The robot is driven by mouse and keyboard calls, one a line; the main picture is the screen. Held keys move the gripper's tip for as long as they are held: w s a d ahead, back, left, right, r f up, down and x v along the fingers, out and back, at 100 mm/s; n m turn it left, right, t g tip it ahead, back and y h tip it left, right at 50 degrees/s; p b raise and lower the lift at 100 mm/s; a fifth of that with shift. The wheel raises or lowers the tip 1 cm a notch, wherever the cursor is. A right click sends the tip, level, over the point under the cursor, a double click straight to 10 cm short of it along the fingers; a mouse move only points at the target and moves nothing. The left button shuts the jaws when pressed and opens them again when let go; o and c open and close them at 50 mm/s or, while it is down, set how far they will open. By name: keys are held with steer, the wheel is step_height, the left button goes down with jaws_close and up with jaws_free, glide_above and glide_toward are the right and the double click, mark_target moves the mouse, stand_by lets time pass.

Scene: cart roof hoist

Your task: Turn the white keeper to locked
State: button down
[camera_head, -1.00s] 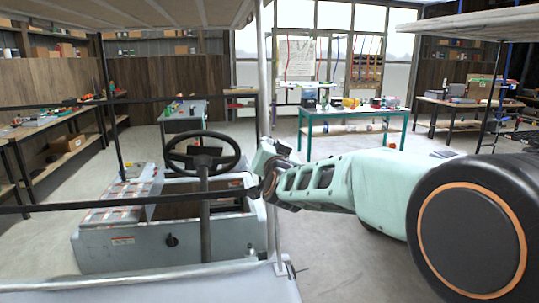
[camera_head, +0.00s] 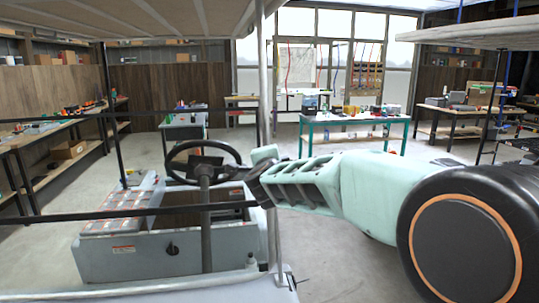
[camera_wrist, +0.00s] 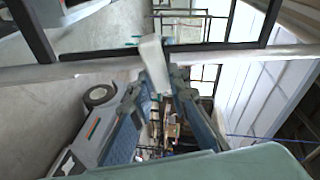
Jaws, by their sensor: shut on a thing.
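The white keeper (camera_wrist: 153,60) shows in the wrist view as a pale, slightly tilted block in front of the grey post (camera_wrist: 240,57). My gripper (camera_wrist: 157,84) is shut on it, with a dark finger on either side of its lower part. The keeper's far end reaches across the post. In the head view the post (camera_head: 262,80) stands upright beside the steering wheel, and my gripper and wrist are close to it.
The cart's steering wheel (camera_head: 203,162) and grey body (camera_head: 145,250) are left of the post. Dark horizontal rails cross the left side. A green workbench (camera_head: 352,121) stands behind my arm. Open floor lies between the cart and the benches.

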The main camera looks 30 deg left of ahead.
steer(key=shift+m+p, duration=0.4)
steer(key=shift+m, duration=0.8)
steer(key=c, duration=1.8)
jaws_free()
steer(key=shift+c, duration=0.2)
steer(key=shift+s+r, duration=0.1)
steer(key=shift+s, duration=0.05)
steer(key=v, duration=1.1)
steer(key=shift+s+d+r, duration=0.2)
steer(key=shift+s+r, duration=0.1)
